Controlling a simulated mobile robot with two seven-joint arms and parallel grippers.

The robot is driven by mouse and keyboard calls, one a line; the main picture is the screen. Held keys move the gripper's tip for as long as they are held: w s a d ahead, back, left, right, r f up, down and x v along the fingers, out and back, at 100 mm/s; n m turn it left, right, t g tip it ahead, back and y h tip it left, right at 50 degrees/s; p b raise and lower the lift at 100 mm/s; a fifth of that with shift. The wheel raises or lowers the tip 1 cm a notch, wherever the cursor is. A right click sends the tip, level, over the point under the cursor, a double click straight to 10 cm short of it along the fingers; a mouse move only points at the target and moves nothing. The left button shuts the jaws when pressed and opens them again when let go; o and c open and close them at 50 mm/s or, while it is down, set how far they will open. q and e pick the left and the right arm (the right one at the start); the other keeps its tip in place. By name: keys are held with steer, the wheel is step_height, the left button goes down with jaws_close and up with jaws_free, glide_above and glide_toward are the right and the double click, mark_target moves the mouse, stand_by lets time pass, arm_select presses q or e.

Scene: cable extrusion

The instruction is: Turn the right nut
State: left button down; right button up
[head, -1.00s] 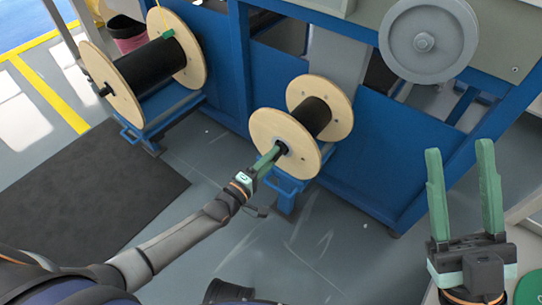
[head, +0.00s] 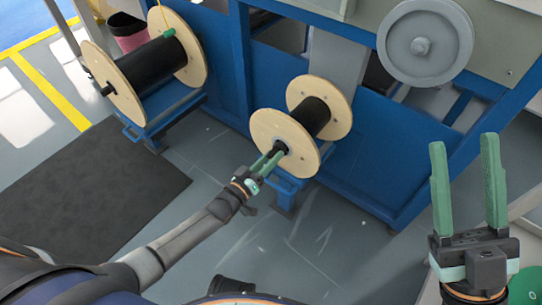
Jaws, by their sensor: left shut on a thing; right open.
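The right nut (head: 281,147) is a small dark piece at the centre of the near wooden flange of the right spool (head: 300,160). My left gripper (head: 274,153) reaches in from the lower left with its green fingers closed on the nut, which they partly hide. The right spool carries black cable and sits on a blue stand. My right gripper (head: 465,145) is raised at the right side, its two green fingers apart with nothing between them.
A larger spool (head: 112,94) of black cable stands on a blue stand at upper left. A blue machine frame (head: 370,170) with a grey wheel (head: 425,42) fills the back. A dark mat (head: 90,190) lies on the left floor. Grey floor (head: 310,250) in front is clear.

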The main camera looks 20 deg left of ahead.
arm_select(q)
steer(key=m, duration=0.7)
steer(key=shift+a+p, duration=0.1)
steer(key=shift+p, duration=0.25)
steer(key=m, duration=0.6)
steer(key=shift+m, duration=0.4)
steer(key=m, duration=0.2)
steer(key=shift+m, duration=0.3)
steer(key=m+b, duration=0.1)
steer(key=m, duration=0.2)
steer(key=shift+m, duration=0.3)
steer(key=m+b, duration=0.1)
steer(key=m, duration=0.2)
steer(key=shift+m, duration=0.3)
steer(key=shift+m+b, duration=0.45)
steer(key=shift+m, duration=1.15)
